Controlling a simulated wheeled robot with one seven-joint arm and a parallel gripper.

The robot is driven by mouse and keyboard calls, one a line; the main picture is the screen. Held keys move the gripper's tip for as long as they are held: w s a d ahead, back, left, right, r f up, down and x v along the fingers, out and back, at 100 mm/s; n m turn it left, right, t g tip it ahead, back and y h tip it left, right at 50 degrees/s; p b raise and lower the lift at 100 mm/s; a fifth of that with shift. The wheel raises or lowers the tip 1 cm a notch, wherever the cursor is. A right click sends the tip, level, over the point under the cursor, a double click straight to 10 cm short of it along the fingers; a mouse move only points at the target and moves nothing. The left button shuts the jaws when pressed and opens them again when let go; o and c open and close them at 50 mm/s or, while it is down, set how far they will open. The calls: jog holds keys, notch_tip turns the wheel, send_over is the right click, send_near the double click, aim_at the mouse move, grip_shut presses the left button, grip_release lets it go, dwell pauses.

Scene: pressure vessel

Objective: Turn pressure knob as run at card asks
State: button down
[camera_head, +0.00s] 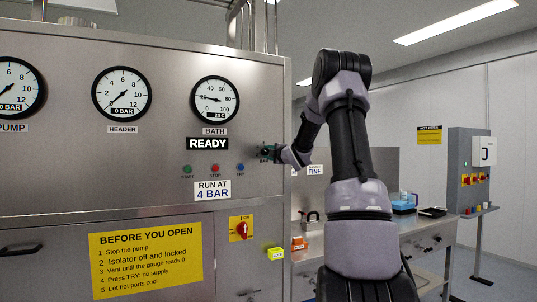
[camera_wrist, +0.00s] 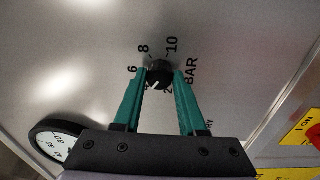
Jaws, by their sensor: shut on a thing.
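In the wrist view, the black pressure knob (camera_wrist: 159,74) sits on the steel panel between my gripper's teal fingers (camera_wrist: 160,80), which are shut on it. Numbers 6, 8, 10 and the word BAR show around it. A white mark on the knob points down-left, toward the low numbers. The left finger partly covers that side, so I cannot read the exact setting. In the head view, my gripper (camera_head: 268,152) is at the panel's right side and hides the knob. The card (camera_head: 212,190) reads RUN AT 4 BAR.
The header gauge (camera_head: 122,94) reads 0 BAR. The bath gauge (camera_head: 214,98) hangs above a READY sign (camera_head: 207,143). Green, red and blue buttons sit below the sign. A red isolator switch (camera_head: 241,229) is lower down. A bench (camera_head: 425,232) stands at the right.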

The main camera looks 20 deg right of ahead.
jog(key=shift+d+f, duration=0.1)
jog(key=shift+c, duration=2.4)
grip_release()
jog(key=s, duration=1.1)
jog(key=shift+d+f, duration=0.2)
jog(key=shift+d, duration=0.15)
jog(key=shift+a, duration=0.1)
jog(key=s+a+f+m+g, duration=0.2)
jog(key=s+a+m, duration=0.5)
jog(key=s, duration=0.5)
jog(key=s+a+f+m+g, duration=0.2)
jog(key=s+a+m+g, duration=0.3)
jog(key=s, duration=0.8)
jog(key=s+a+f+m+g+y, duration=0.1)
jog(key=s+a+m+g, duration=0.3)
jog(key=s+a+m, duration=0.6)
jog(key=shift+s+a+f, duration=0.35)
jog(key=shift+s+f, duration=0.45)
jog(key=shift+s, duration=0.4)
